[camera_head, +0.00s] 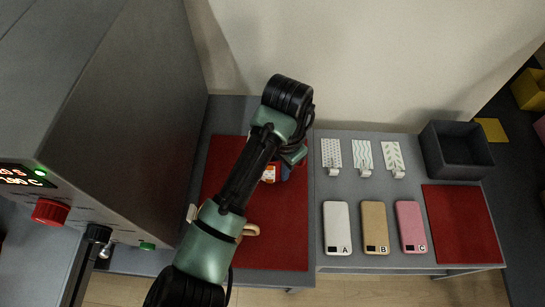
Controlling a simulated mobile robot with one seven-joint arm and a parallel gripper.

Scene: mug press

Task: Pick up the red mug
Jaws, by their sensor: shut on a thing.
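A small red thing with a white and orange patch, which looks like the red mug (269,174), shows beside my forearm over the red mat (285,240). Most of it is hidden by my arm. My gripper (286,172) points down at its right side and is shut on it. The fingertips are largely hidden under my wrist. I cannot tell whether the mug touches the mat or is lifted.
A tan curved part (250,230), perhaps a handle, shows past my arm. A large grey machine (130,130) stands left. Right are phone cases (374,225), patterned sheets (362,153), a dark bin (457,150) and another red mat (460,225). A wall stands behind.

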